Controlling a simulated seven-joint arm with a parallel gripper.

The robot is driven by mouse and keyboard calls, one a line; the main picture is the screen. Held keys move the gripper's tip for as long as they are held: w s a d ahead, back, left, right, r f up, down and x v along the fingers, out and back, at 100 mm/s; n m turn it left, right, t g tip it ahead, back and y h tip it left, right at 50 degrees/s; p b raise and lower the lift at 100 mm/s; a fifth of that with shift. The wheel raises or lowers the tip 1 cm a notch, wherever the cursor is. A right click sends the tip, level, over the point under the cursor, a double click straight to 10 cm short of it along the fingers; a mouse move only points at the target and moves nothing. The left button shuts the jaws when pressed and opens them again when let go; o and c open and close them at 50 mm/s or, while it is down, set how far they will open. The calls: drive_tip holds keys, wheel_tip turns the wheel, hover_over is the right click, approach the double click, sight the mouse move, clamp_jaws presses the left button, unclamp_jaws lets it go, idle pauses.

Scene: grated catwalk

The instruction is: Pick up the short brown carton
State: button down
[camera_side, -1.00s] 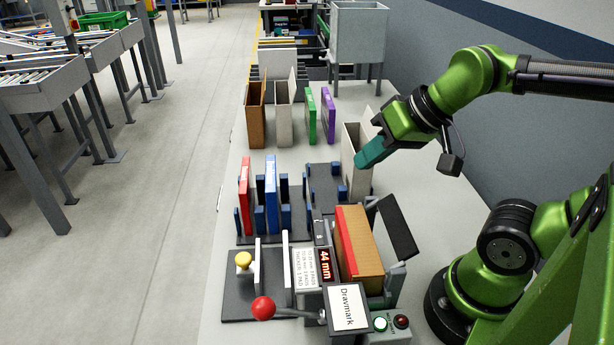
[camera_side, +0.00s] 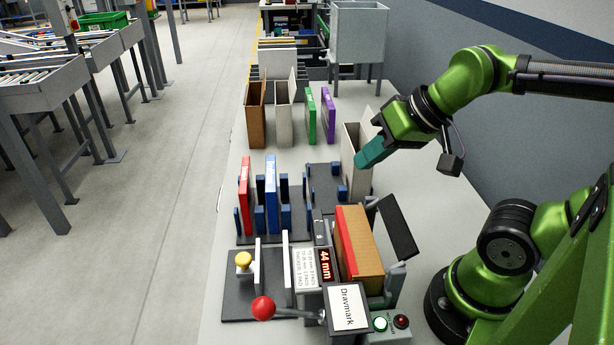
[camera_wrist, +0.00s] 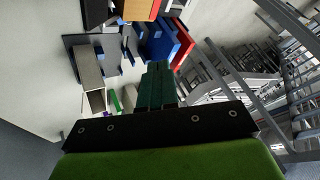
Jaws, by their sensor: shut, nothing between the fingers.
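A brown open-topped carton (camera_side: 255,114) stands upright at the far left of the bench in the side view, beside a pale carton (camera_side: 282,112). My gripper (camera_side: 364,163), with teal fingers, is shut and empty. It is well to the right of and nearer than the brown carton, and overlaps the upper part of another pale open carton (camera_side: 354,183) in the side view. I cannot tell whether it touches that carton. In the wrist view the shut fingers (camera_wrist: 157,85) point away from the camera. I cannot clearly make out the brown carton there.
A green book (camera_side: 311,117) and a purple one (camera_side: 328,115) stand right of the far cartons. Red (camera_side: 244,195) and blue (camera_side: 270,190) ones stand in a dark rack. A brown-and-red block (camera_side: 360,245) sits in the near fixture. Bare bench separates rack and far cartons.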

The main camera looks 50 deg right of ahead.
drive_tip(key=c, duration=1.8)
unclamp_jaws()
drive_tip(key=shift+c, duration=0.2)
drive_tip(key=o, duration=1.1)
wheel_tip(320, 180, up, 6)
drive_tip(key=m+g+h, duration=0.2)
drive_tip(key=m+g, duration=0.3)
drive_tip(key=g, duration=0.2)
hover_over(364, 255)
drive_tip(key=f, duration=1)
drive_tip(key=shift+w+d, duration=0.1)
drive_tip(key=shift+d, duration=0.1)
drive_tip(key=shift+a+f, duration=0.15)
drive_tip(key=shift+f, duration=1.45)
drive_tip(key=shift+a+f, duration=0.1)
drive_tip(key=shift+f, duration=1.45)
